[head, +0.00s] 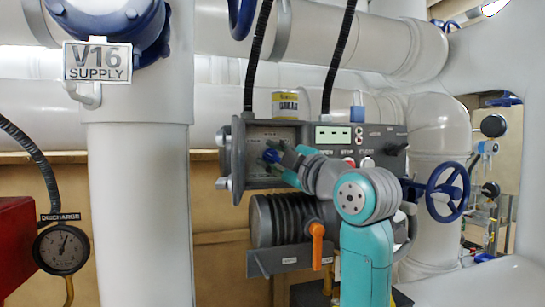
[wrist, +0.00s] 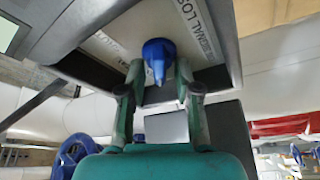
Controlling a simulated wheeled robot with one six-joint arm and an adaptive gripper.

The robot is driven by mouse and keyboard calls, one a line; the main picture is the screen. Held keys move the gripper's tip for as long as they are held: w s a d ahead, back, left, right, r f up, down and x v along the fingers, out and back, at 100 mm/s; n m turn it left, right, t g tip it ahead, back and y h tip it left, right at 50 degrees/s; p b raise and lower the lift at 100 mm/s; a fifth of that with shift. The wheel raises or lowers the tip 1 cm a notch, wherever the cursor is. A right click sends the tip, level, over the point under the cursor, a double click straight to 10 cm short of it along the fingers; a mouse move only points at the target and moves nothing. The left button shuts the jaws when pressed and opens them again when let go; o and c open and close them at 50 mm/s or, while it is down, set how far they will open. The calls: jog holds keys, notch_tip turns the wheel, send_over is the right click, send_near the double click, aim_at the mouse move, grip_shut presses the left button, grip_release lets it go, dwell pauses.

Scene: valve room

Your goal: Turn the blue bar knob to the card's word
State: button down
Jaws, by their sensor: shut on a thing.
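The blue bar knob (wrist: 158,50) shows in the wrist view on the pale face of a recessed panel, its bar pointing toward my gripper (wrist: 159,72). The two fingertips are on either side of the knob and shut on it. In the head view the knob (head: 270,155) is small and partly covered by my gripper (head: 277,158), which reaches in from the right. Labels on the panel there are too small to read. I cannot make out a card with a setting word.
The grey control box (head: 237,160) has raised sides around the knob. A green display (head: 333,135) and small buttons are to the right. A yellow-labelled can (head: 290,104) stands on top. A blue handwheel (head: 447,191) is at the right, a "V16 SUPPLY" sign (head: 97,62) upper left.

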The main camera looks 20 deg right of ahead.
jog(key=c, duration=1.2)
grip_release()
jog(key=v, duration=1.2)
